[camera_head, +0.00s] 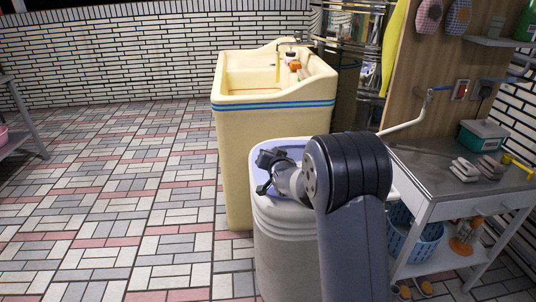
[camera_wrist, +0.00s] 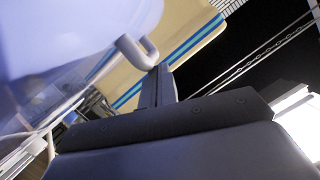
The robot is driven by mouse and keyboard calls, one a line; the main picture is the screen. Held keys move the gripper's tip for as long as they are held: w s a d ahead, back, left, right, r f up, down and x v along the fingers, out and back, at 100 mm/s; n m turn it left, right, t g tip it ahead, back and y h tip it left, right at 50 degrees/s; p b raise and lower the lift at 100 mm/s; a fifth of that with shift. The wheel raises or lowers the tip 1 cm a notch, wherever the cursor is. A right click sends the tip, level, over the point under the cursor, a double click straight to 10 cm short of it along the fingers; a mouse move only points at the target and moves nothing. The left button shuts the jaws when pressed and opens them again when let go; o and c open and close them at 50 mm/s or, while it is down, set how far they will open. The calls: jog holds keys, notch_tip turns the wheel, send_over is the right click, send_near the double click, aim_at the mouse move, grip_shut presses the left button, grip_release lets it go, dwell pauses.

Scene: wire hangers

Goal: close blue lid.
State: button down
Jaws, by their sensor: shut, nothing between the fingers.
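A pale grey ribbed machine or bin (camera_head: 283,240) stands in front of the yellow sink. Its top has a pale blue surface (camera_head: 262,146), partly hidden by my arm. My gripper (camera_head: 264,172) is over the left part of this top, with its fingers shut and empty. In the wrist view a large pale blue curved surface (camera_wrist: 70,35), seemingly the lid, fills the upper left, close to my shut fingers (camera_wrist: 160,85). A small grey hook-shaped part (camera_wrist: 138,50) is next to the fingertips. I cannot tell the lid's angle or whether the fingers touch it.
The yellow sink (camera_head: 228,165) with a blue stripe stands directly behind. A metal side table (camera_head: 440,172) is at right, with a teal box (camera_head: 482,136) on it and a blue basket (camera_head: 418,240) below. The tiled floor (camera_head: 120,200) at left is clear.

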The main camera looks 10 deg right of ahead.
jog(key=shift+a+f+b, duration=0.15)
jog(key=shift+f+b, duration=0.25)
jog(key=shift+f, duration=0.35)
jog(key=shift+s+f, duration=0.1)
jog(key=shift+f, duration=0.05)
jog(key=r, duration=0.1)
jog(key=r+p, duration=0.1)
jog(key=r, duration=0.1)
jog(key=r+p, duration=0.1)
jog(key=r, duration=0.1)
jog(key=shift+d+r, duration=0.2)
jog(key=shift+d, duration=0.1)
jog(key=a+v, duration=0.1)
jog(key=v, duration=0.8)
jog(key=shift+s+d+f+p, duration=0.15)
jog(key=shift+s+d+p, duration=0.25)
jog(key=shift+p, duration=0.05)
jog(key=shift+w, duration=0.15)
